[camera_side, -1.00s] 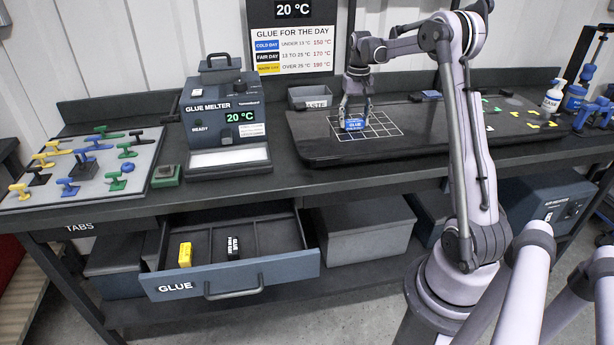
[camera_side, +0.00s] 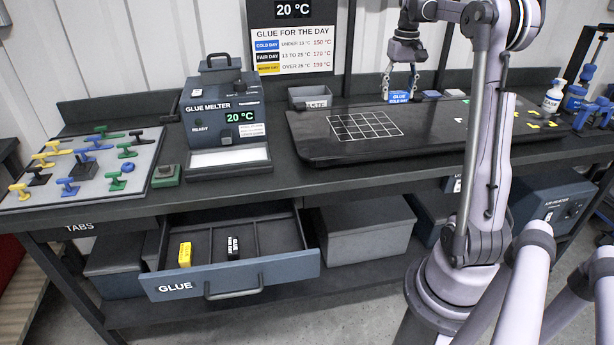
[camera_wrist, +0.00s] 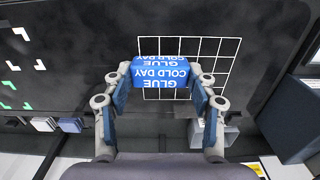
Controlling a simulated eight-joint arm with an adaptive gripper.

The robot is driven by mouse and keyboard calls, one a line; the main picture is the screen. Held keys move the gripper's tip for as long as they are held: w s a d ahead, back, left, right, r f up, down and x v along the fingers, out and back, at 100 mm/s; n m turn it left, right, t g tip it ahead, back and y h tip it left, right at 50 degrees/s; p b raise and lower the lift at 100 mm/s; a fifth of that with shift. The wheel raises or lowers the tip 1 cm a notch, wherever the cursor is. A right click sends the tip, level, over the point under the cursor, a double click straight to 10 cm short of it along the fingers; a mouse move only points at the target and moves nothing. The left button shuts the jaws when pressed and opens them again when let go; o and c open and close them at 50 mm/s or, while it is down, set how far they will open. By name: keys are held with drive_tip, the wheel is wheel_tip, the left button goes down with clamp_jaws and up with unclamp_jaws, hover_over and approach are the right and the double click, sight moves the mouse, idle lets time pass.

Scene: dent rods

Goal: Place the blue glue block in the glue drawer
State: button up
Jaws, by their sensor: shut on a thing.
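The blue glue block (camera_side: 398,97), lettered GLUE COLD DAY, is held up above the back of the dark mat. My gripper (camera_side: 400,92) is shut on it. In the wrist view the block (camera_wrist: 160,77) sits between the two fingers of my gripper (camera_wrist: 158,90), which touch its ends. The glue drawer (camera_side: 232,277) is pulled open below the bench at the left. A yellow block (camera_side: 185,254) and a black block (camera_side: 233,247) stand in its left compartments. Its right part is empty. The gripper is far up and to the right of the drawer.
The glue melter (camera_side: 225,118) reads 20 °C and stands above the drawer. A small grey bin (camera_side: 311,97) is behind the mat (camera_side: 330,152). A tab board (camera_side: 80,170) lies at the left. The white grid (camera_side: 365,126) on the mat is bare.

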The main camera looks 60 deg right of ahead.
wheel_tip(320, 180, up, 5)
drive_tip(key=shift+s+r, duration=0.1)
drive_tip(key=shift+s, duration=0.05)
drive_tip(key=w+a+m, duration=0.4)
drive_tip(key=w+a, duration=0.2)
drive_tip(key=a, duration=0.2)
drive_tip(key=m, duration=1.4)
hover_over(280, 245)
wheel_tip(280, 245, down, 22)
drive_tip(key=shift+f, duration=5.45)
drive_tip(key=shift+f, duration=0.15)
drive_tip(key=o, duration=1.1)
